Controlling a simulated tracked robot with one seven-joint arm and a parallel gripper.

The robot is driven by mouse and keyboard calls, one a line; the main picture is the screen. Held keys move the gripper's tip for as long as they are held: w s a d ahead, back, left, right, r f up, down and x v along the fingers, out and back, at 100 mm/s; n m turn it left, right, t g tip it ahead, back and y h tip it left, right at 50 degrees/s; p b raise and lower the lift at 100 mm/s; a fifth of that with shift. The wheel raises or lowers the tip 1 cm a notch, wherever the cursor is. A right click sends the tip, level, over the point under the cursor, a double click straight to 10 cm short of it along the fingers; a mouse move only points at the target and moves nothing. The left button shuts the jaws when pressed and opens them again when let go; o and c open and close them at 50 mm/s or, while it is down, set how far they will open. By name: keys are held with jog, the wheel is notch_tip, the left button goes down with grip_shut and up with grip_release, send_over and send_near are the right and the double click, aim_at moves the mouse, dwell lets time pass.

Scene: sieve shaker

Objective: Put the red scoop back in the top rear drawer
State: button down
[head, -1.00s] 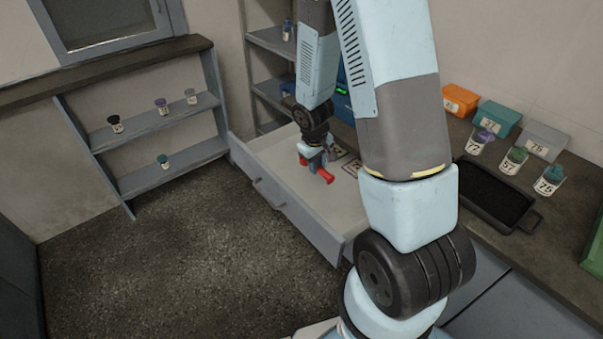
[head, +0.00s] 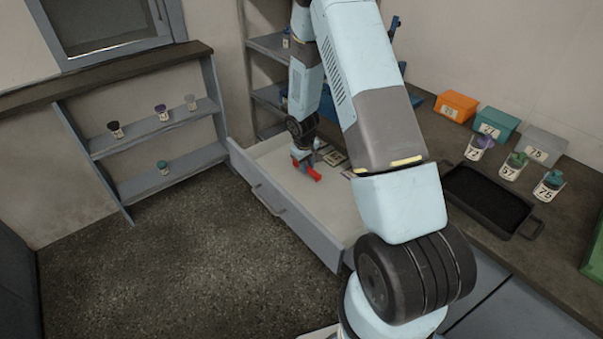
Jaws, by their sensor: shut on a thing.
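The red scoop (head: 312,173) is held in my gripper (head: 305,162), which is shut on it. Gripper and scoop are over the inside of the open drawer (head: 297,215), toward its far left part. The scoop looks low, close to the drawer floor; I cannot tell whether it touches. The drawer is pulled well out, with its handle on the front panel. Flat labelled cards or packets (head: 334,158) lie in the drawer behind the scoop. My arm hides the right rear part of the drawer.
A worktop at right holds an orange box (head: 455,106), a teal box (head: 496,124), a grey box (head: 538,146), several labelled jars and a black tray (head: 488,200). A wall shelf (head: 190,157) with small jars stands at left. The drawer floor near its front is clear.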

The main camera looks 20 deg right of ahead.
jog(key=shift+w+f, duration=0.25)
jog(key=shift+f, duration=0.1)
notch_tip(320, 180, down, 3)
jog(key=shift+w+f, duration=0.1)
jog(key=shift+f, duration=0.05)
jog(key=c, duration=0.9)
grip_release()
jog(key=shift+c, duration=0.2)
